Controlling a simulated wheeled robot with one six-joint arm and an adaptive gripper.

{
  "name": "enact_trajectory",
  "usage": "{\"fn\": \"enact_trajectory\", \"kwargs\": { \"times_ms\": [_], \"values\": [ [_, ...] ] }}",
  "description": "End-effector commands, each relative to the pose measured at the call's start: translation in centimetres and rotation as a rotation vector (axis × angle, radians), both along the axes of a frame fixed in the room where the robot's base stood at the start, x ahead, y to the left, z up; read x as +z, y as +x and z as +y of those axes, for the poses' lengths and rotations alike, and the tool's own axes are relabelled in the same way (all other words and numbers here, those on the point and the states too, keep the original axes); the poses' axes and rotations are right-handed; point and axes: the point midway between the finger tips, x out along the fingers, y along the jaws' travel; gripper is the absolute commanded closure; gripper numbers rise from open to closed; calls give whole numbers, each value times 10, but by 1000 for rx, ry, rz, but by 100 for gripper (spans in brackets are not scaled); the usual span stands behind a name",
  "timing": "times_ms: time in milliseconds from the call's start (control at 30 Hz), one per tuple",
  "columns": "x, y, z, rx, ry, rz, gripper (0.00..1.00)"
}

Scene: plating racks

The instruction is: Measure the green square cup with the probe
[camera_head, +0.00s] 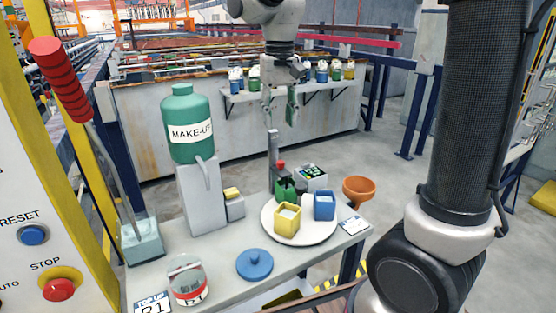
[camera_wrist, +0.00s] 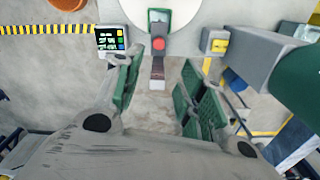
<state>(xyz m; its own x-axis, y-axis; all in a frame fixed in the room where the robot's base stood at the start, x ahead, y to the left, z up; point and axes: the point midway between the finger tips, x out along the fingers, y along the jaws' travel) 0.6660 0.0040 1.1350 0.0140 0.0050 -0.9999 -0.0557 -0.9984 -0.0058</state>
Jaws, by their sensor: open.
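The green square cup (camera_head: 285,189) stands at the back of a round white plate (camera_head: 314,236), partly hidden; its green rim (camera_wrist: 151,15) shows at the top of the wrist view. A yellow square cup (camera_head: 287,220) and a blue square cup (camera_head: 324,206) stand in front of it and to its right. Behind the green cup is a grey upright stand (camera_head: 273,150) with a red knob (camera_wrist: 158,43); I cannot tell whether this is the probe. A meter with a lit display (camera_head: 312,172) is beside it. My gripper (camera_head: 280,108) is open and empty, above and behind the stand.
A green MAKE-UP bottle (camera_head: 187,125) on a grey block stands left of the plate. An orange bowl (camera_head: 358,189) is at right. A blue lid (camera_head: 254,264) and an R1 jar (camera_head: 187,280) are in front. A shelf with several jars (camera_head: 321,72) is behind.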

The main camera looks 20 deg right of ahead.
Motion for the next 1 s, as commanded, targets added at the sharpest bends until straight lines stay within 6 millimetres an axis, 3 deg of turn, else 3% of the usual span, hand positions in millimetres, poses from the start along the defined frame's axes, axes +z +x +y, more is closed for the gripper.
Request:
{"fn": "enact_trajectory", "kwargs": {
  "times_ms": [233, 700, 1000],
  "values": [
    [-18, -6, -3, -64, -6, 19, 60],
    [-107, -6, -3, -62, -6, 18, 60],
    [-121, -6, -3, -62, -5, 16, 60]
  ]
}}
